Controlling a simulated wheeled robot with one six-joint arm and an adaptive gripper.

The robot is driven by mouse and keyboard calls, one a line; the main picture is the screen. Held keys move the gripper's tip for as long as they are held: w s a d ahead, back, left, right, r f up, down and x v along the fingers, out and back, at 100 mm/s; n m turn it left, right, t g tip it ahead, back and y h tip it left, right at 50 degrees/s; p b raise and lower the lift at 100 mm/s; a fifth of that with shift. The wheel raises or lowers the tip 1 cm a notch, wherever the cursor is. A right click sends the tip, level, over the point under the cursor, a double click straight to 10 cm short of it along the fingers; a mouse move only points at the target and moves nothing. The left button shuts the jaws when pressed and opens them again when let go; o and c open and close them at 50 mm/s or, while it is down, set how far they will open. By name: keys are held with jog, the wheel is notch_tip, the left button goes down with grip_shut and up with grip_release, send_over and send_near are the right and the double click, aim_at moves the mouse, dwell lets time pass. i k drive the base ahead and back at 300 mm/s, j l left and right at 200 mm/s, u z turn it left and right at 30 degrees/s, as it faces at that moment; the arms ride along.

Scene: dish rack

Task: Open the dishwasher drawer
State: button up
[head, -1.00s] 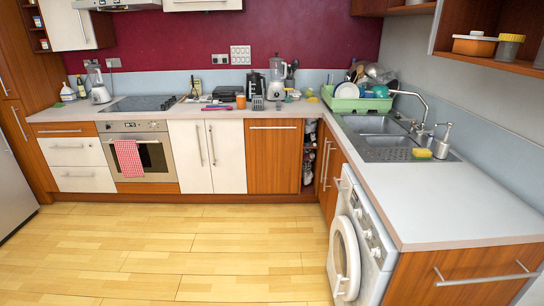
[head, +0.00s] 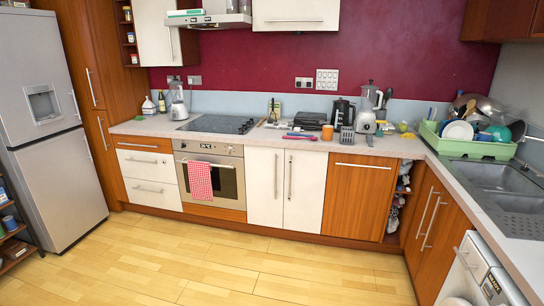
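A wood-fronted panel (head: 359,200) with a long horizontal bar handle (head: 363,166) near its top is under the counter, right of the middle. It looks like a built-in dishwasher front, but no label shows. It is closed and flush with its neighbours. A white front-loading machine (head: 478,275) with a round door is cut off at the lower right; it looks like a washing machine. My gripper is not in view, so its state is hidden.
The wooden floor (head: 240,270) in front of the cabinets is clear. White double doors (head: 284,190) and an oven (head: 215,180) with a red checked towel are left of the panel. A grey fridge (head: 55,170) stands far left. A green dish rack (head: 468,145) is on the counter (head: 300,142).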

aim_at(358, 189)
jog(key=i+u, duration=0.1)
jog(key=i, duration=1.8)
jog(key=i+z, duration=0.2)
jog(key=i, duration=0.25)
jog(key=i+j+z, duration=0.15)
jog(key=i, duration=0.25)
jog(key=i+j+z, duration=0.2)
jog(key=i, duration=0.2)
jog(key=i+j+z, duration=0.2)
jog(key=i, duration=0.2)
